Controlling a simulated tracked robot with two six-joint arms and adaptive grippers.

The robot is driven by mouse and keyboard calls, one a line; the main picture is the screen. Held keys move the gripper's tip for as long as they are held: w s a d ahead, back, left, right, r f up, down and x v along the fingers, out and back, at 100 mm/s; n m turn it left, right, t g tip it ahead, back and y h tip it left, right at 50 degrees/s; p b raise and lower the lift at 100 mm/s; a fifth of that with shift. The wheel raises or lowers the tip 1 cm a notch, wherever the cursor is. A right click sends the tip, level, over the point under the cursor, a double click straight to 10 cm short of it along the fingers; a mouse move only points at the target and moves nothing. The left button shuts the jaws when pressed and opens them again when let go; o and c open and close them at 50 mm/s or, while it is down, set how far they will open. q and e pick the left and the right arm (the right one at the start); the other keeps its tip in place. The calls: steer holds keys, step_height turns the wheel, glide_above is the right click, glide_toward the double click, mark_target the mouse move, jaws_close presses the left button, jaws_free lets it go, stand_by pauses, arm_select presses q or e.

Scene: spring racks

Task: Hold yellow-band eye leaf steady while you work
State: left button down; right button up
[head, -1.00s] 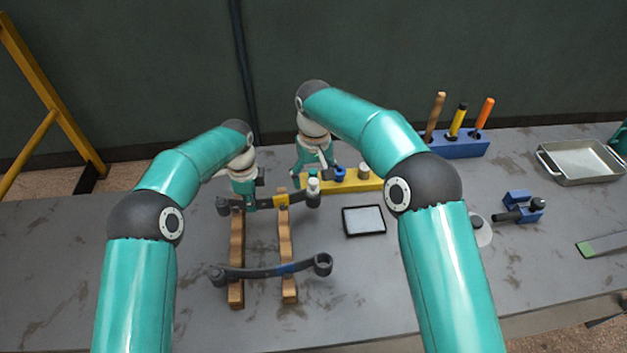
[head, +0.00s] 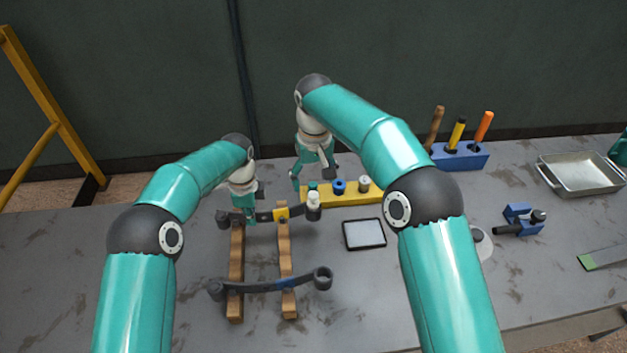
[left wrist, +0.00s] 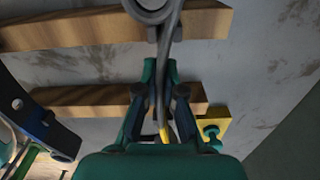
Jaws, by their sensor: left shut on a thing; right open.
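The yellow-band eye leaf (head: 264,217) is a dark bar with an eye at each end, lying across two wooden rails. Its yellow band (head: 281,213) is at the right rail. My left gripper (head: 250,220) is shut on the leaf near the left rail; in the left wrist view its fingers (left wrist: 160,100) close around the bar, with an eye (left wrist: 152,8) beyond. A white cylinder (head: 313,200) stands at the leaf's right eye; how deep it sits cannot be told. My right gripper (head: 314,178) is open above and behind that eye, apart from the cylinder.
A blue-band leaf (head: 255,288) lies nearer on the wooden rails (head: 237,265). A yellow holder (head: 372,195) with teal, blue and grey bushings stands behind. A dark-framed pad (head: 364,234), blue tool block (head: 460,158), blue clamp (head: 522,219) and metal tray (head: 580,175) are rightward.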

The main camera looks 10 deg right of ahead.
arm_select(q)
steer(key=shift+w+r, duration=0.1)
steer(key=c, duration=1.2)
jaws_free()
step_height(320, 180, up, 12)
steer(key=shift+f, duration=0.15)
